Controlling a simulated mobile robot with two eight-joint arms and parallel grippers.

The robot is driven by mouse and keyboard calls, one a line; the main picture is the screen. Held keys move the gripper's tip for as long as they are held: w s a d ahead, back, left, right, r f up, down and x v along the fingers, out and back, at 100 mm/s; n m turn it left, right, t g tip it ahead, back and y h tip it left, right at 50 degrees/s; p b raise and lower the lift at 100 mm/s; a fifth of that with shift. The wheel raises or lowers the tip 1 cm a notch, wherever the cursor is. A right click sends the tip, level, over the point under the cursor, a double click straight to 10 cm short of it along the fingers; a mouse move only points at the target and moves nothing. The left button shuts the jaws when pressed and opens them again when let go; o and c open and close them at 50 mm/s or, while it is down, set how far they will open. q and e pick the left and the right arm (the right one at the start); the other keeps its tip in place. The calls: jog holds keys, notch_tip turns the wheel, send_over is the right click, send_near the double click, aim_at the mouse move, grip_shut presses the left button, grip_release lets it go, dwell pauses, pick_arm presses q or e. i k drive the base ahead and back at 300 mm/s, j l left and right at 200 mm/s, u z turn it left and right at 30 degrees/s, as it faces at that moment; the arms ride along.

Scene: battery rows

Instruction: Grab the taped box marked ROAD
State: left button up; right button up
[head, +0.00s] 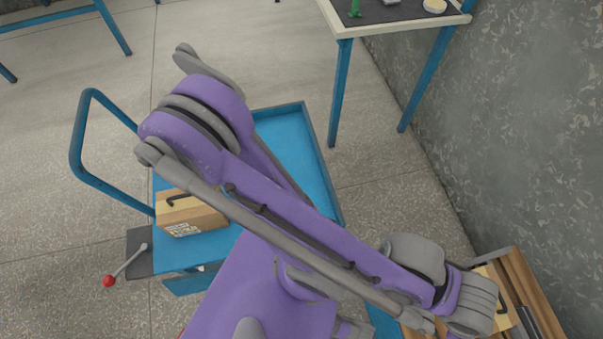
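A brown cardboard box (190,214) with a pale tape strip, a dark handle-like strip on top and white print on its front sits on the blue cart (300,140). The print is too small to read, so I cannot tell if it says ROAD. Part of another tan box (497,290) shows at the lower right, mostly hidden behind my purple arm's wrist. No marking can be read on it. My purple arm crosses the middle of the view, and its wrist end lies over that second box. Neither gripper's fingers can be seen.
The cart has a blue push handle (75,150) and a red-knobbed lever (109,281) at the left. A wooden slatted surface (535,295) lies at the lower right by the grey wall (520,120). A blue-legged table (342,85) stands behind. Floor left of the cart is open.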

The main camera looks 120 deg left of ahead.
aim_at(179, 214)
jog(key=k+l+u, duration=0.1)
jog(key=l, duration=0.15)
jog(key=k+l+u, duration=0.1)
jog(key=l+u, duration=0.15)
jog(key=u, duration=4.5)
